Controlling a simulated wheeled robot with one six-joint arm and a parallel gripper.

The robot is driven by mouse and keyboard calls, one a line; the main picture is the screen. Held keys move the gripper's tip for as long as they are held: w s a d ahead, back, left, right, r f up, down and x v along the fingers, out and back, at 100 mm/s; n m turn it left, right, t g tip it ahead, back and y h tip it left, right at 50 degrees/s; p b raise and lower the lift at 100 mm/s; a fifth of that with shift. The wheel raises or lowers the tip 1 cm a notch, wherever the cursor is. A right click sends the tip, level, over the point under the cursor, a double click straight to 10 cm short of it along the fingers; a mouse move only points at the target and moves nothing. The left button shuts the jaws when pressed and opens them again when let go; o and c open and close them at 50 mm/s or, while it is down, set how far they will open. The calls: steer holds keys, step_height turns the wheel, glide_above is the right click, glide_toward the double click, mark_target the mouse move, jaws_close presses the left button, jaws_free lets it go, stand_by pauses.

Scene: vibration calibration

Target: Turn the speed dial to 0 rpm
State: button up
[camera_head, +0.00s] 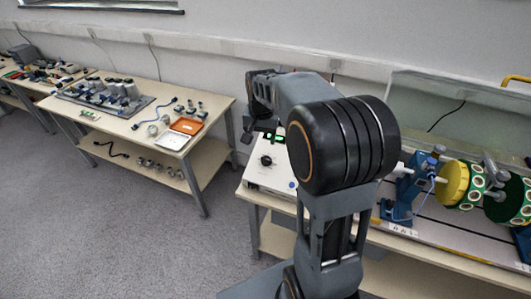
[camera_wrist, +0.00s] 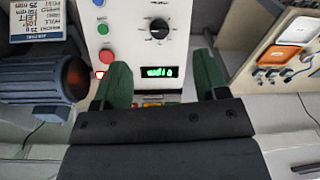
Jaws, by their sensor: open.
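The speed dial (camera_wrist: 158,29) is a round black knob on a white control box (camera_wrist: 124,24); in the wrist view it sits at the top, beyond my fingertips. In the head view the dial (camera_head: 266,160) shows on the box left of my arm. Below the dial in the wrist view, a green lit display (camera_wrist: 159,72) is too small to read surely. My gripper (camera_wrist: 162,75) is open, its two green fingers apart with nothing between them, not touching the dial.
Green (camera_wrist: 104,56) and red (camera_wrist: 103,28) buttons sit left of the dial. A dark blue motor (camera_wrist: 36,78) stands left of the box. In the head view, a rig with a yellow disc (camera_head: 455,183) stands right of my arm. A side table (camera_head: 120,125) holds parts.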

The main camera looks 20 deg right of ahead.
steer(key=m+g+p, duration=0.1)
steer(key=m, duration=0.1)
glide_above(265, 158)
step_height(265, 158, down, 2)
step_height(265, 158, down, 14)
steer(key=shift+s+d+f+p, duration=0.1)
steer(key=shift+p, duration=0.9)
steer(key=shift+c, duration=0.5)
steer(key=c, duration=0.8)
